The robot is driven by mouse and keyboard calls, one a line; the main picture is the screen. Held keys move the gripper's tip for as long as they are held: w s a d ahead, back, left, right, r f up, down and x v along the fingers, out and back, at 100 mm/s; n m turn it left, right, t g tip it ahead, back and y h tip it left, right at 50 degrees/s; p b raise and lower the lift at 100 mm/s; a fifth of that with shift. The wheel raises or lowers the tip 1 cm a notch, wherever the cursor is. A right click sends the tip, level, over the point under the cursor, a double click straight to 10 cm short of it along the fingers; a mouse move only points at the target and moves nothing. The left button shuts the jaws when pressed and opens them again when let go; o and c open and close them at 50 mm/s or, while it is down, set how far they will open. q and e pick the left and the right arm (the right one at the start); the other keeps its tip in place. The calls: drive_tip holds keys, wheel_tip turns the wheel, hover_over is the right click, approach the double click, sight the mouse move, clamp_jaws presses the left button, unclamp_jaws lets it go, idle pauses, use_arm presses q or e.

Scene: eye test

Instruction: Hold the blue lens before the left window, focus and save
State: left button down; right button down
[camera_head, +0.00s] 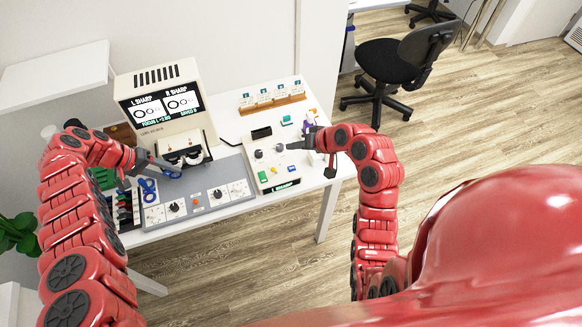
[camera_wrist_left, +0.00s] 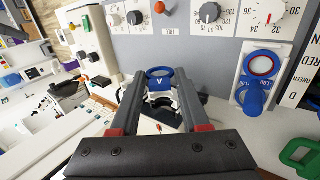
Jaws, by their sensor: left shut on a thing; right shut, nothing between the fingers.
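My left gripper (camera_head: 168,166) is shut on a blue lens (camera_head: 173,174) just in front of and below the left window of the white tester (camera_head: 140,90). In the left wrist view the lens ring (camera_wrist_left: 160,71) shows beyond the fingertips (camera_wrist_left: 158,98). I cannot tell how well it lines up with the window. The tester's screen (camera_head: 160,107) reads "L SHARP" and "R SHARP", with small green text below. My right gripper (camera_head: 288,146) is shut and empty, its tips close to a dark knob (camera_head: 280,148) on the white control box (camera_head: 262,162); contact is unclear.
A grey board (camera_head: 218,172) with dials lies before the tester. Another blue-handled lens (camera_head: 148,190) sits at its left edge and shows in the left wrist view (camera_wrist_left: 255,92). A rack of cards (camera_head: 270,102) stands behind the box. A black chair (camera_head: 385,62) is beyond the table.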

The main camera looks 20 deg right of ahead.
sight(292, 168)
drive_tip(key=shift+f, duration=0.1)
drive_tip(key=shift+f, duration=4.3)
drive_tip(key=shift+f, duration=0.1)
drive_tip(key=shift+f, duration=0.3)
drive_tip(key=shift+f, duration=0.4)
drive_tip(key=shift+r, duration=0.8)
